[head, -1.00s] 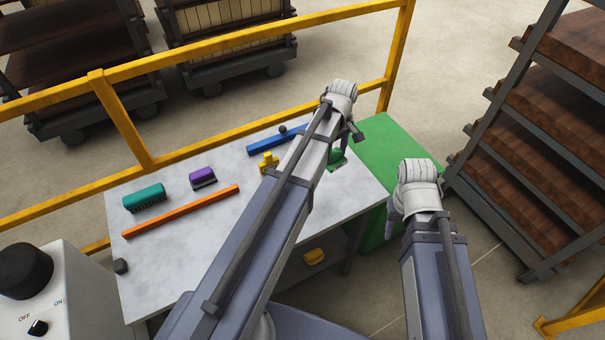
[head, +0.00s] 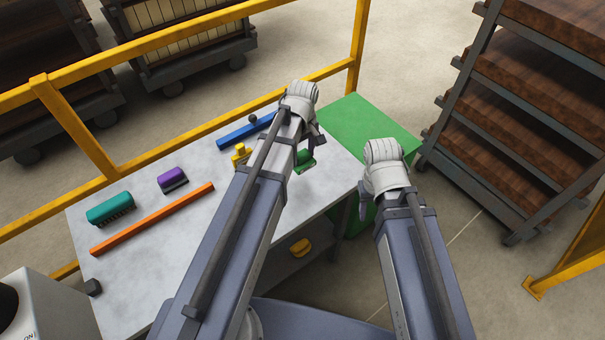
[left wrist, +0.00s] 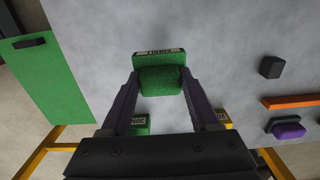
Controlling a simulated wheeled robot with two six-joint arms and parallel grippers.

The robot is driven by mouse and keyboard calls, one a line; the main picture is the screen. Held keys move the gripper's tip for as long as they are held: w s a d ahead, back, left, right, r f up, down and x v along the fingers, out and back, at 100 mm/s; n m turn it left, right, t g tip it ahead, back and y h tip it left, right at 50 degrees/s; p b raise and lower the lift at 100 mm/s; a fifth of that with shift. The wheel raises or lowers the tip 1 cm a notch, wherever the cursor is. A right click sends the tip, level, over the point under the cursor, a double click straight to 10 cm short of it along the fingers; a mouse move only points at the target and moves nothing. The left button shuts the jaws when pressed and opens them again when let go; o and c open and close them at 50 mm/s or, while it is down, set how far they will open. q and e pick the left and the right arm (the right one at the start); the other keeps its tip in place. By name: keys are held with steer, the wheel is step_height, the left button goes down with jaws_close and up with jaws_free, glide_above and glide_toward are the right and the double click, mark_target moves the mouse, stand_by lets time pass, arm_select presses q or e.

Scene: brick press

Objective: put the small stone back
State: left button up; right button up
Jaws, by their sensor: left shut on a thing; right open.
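My left gripper (head: 313,143) is over the right part of the table. In the left wrist view its purple fingers are shut on a rough green block (left wrist: 161,80), probably the small stone. Just beyond the block is a flat green piece with a white label (left wrist: 158,56); I cannot tell whether they touch. A green piece also shows under the gripper in the head view (head: 305,161). Another green labelled piece (left wrist: 141,123) is partly hidden by the gripper. My right gripper (head: 363,205) is open, beside the table's right edge, with its fingers mostly hidden.
On the grey table (head: 150,265) are a teal brush (head: 110,209), purple block (head: 173,180), orange bar (head: 155,218), blue bar (head: 245,131), yellow piece (head: 241,155) and dark cube (head: 93,287). A green box (head: 370,125) adjoins the right side. A yellow rail (head: 190,130) runs behind.

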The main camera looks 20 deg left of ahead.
mark_target(303, 161)
arm_select(q)
steer(key=shift+f+b, duration=0.9)
steer(key=shift+f, duration=0.65)
arm_select(e)
steer(key=shift+f, duration=1.55)
arm_select(q)
steer(key=shift+f, duration=0.1)
arm_select(e)
steer(key=shift+f, duration=0.15)
arm_select(q)
step_height(303, 161, down, 4)
steer(key=b, duration=0.3)
steer(key=shift+r+b, duration=0.25)
steer(key=shift+b, duration=0.1)
arm_select(e)
step_height(303, 161, down, 3)
steer(key=shift+f, duration=0.2)
arm_select(q)
steer(key=shift+f, duration=0.15)
steer(key=o, duration=1.4)
steer(key=shift+o, duration=0.2)
arm_select(e)
steer(key=shift+f, duration=0.15)
arm_select(q)
steer(key=shift+r, duration=0.2)
